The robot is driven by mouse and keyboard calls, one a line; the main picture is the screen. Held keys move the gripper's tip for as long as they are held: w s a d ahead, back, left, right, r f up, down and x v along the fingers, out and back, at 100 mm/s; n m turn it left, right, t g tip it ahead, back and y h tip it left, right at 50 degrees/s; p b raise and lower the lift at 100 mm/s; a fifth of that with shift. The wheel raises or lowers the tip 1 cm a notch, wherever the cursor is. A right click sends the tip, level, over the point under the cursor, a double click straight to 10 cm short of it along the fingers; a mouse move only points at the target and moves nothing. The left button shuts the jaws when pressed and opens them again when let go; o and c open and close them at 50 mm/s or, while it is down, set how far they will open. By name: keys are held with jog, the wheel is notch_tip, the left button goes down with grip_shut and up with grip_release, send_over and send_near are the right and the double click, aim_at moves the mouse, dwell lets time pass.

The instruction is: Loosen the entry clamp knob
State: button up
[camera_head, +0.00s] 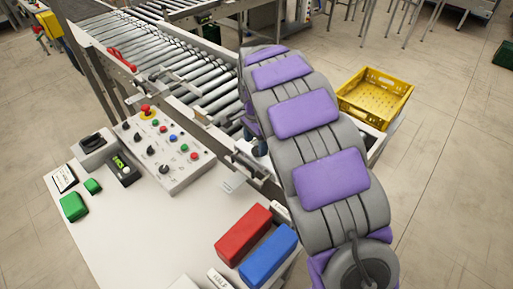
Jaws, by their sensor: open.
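My grey and purple arm rises from the lower right and bends down over the near end of the roller conveyor (208,92). My gripper cannot be made out; the arm seems to hide it. A small dark round part (259,149), perhaps the entry clamp knob, shows at the arm's left edge, by the metal rail and bracket at the conveyor's near end. The arm partly covers this area, so I cannot tell whether anything touches that part.
A control box (164,148) with buttons and a red emergency stop (146,110) sits on the white table (150,228). Red (243,234) and blue (268,256) blocks and green blocks (74,207) lie there too. A yellow crate (375,97) stands right of the arm.

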jog(key=shift+a+f, duration=0.15)
jog(key=shift+f, duration=0.75)
jog(key=shift+d+f, duration=0.15)
jog(key=shift+d, duration=0.65)
jog(key=shift+a, duration=0.55)
jog(key=c, duration=0.5)
jog(key=shift+d, duration=0.2)
jog(key=c, duration=0.6)
jog(key=shift+o, duration=0.2)
